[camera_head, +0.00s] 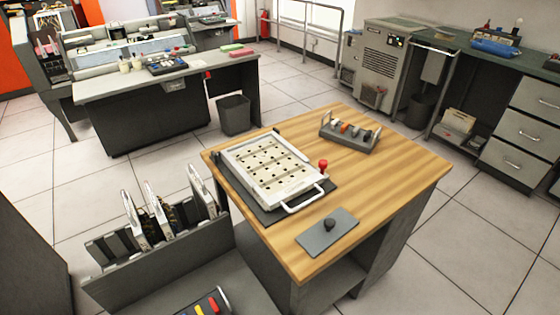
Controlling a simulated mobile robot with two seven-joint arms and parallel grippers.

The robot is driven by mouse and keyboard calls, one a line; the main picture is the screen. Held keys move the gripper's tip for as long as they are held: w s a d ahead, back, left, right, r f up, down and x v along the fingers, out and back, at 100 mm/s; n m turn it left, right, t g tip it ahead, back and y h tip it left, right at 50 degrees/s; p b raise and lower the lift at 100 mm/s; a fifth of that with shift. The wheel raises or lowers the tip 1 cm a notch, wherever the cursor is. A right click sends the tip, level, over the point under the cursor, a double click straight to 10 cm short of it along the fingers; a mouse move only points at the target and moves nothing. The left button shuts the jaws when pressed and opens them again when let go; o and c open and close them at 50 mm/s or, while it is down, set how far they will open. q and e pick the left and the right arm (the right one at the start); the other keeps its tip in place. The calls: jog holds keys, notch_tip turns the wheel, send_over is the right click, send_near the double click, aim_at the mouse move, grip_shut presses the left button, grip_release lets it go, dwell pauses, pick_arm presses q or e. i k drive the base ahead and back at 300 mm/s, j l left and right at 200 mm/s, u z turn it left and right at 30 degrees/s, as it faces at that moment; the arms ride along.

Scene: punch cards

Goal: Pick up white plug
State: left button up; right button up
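A small grey rack (348,140) stands near the back edge of the wooden table. Several short plug-like pieces sit in a row in it, one of them orange (344,127). A pale upright piece (325,117) stands at its left end and another (377,133) at its right end. The pieces are too small for me to tell surely which one is the white plug. Neither of my grippers is in view.
The wooden table (400,170) also bears a white perforated panel (270,167) with a handle, a red knob (323,164) and a grey plate (327,231) with a black knob. A grey slotted rack (155,250) holds several upright boards at left. The table's right side is clear.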

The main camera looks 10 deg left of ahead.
aim_at(335, 122)
jog(key=l+z, duration=0.45)
jog(key=i+l+z, duration=0.25)
jog(key=i+l, duration=0.35)
jog(key=i+l+z, duration=0.2)
jog(key=i+l, duration=0.25)
jog(key=i, duration=0.2)
jog(key=i+z, duration=0.4)
jog(key=i, duration=1.05)
jog(key=i+u, duration=0.9)
jog(key=i+l+u, duration=0.2)
jog(key=u, duration=0.25)
jog(key=i+j+u, duration=0.1)
jog(key=u, duration=0.35)
jog(key=i+u, duration=0.25)
jog(key=u, duration=0.15)
jog(key=i+l+u, duration=0.1)
jog(key=u, duration=0.35)
jog(key=i+l+u, duration=0.15)
jog(key=u, duration=0.3)
jog(key=i, duration=0.1)
